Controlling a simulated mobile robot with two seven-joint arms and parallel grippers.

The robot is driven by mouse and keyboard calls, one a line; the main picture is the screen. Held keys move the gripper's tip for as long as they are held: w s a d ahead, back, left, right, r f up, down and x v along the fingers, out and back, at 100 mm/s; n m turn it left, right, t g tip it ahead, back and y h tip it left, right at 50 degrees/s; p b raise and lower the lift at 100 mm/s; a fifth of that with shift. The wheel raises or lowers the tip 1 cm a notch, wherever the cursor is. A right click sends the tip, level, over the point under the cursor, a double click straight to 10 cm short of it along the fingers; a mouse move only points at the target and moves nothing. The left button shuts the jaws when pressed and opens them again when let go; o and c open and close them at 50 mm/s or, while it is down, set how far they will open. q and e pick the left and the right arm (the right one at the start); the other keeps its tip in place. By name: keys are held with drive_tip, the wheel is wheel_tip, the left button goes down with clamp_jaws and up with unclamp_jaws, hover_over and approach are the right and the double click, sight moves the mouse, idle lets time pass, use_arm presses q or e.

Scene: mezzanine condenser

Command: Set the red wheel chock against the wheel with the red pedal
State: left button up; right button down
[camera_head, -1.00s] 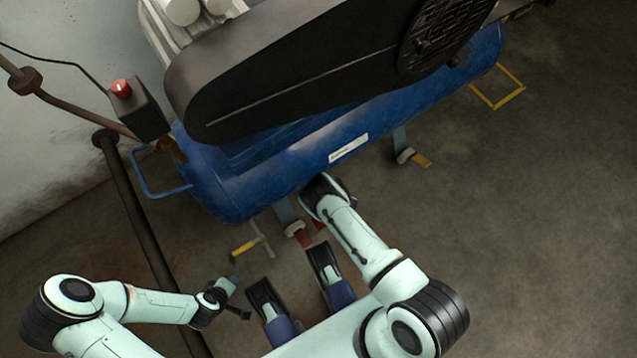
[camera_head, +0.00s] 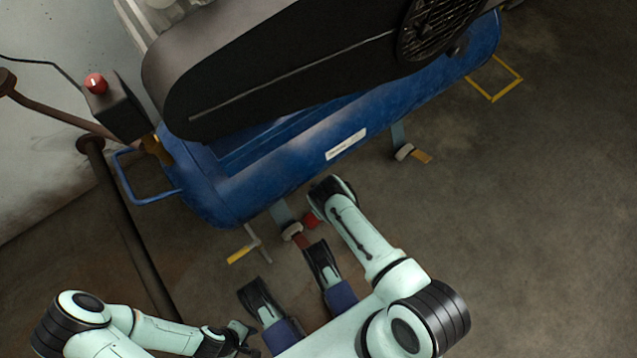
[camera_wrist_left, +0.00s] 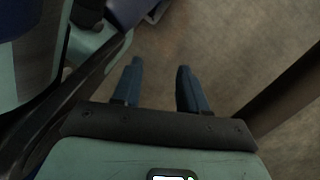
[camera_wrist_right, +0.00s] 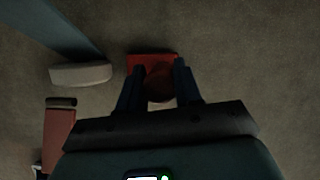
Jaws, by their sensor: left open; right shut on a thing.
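The red wheel chock (camera_wrist_right: 152,63) is between the fingers of my right gripper (camera_wrist_right: 157,75), which is shut on it; the fingers hide part of it. It also shows in the head view (camera_head: 311,221), just below my right wrist. The pale wheel (camera_wrist_right: 80,74) is left of the chock, with a small gap between them in the right wrist view. The red pedal (camera_wrist_right: 58,128) lies nearer the wrist; wheel (camera_head: 292,231) and pedal (camera_head: 302,241) also show in the head view. My left gripper (camera_wrist_left: 157,75) is open and empty, low at the left in the head view (camera_head: 240,328).
The blue compressor tank (camera_head: 270,170) stands over the wheels. Other legs have yellow pedals (camera_head: 239,255) (camera_head: 421,156). A dark pipe (camera_head: 130,230) runs along the left. The floor at right (camera_head: 540,220) is clear apart from a yellow frame (camera_head: 494,97).

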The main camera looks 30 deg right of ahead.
drive_tip(key=shift+w, duration=0.15)
drive_tip(key=c, duration=0.8)
unclamp_jaws()
drive_tip(key=shift+o, duration=0.2)
drive_tip(key=shift+r, duration=0.1)
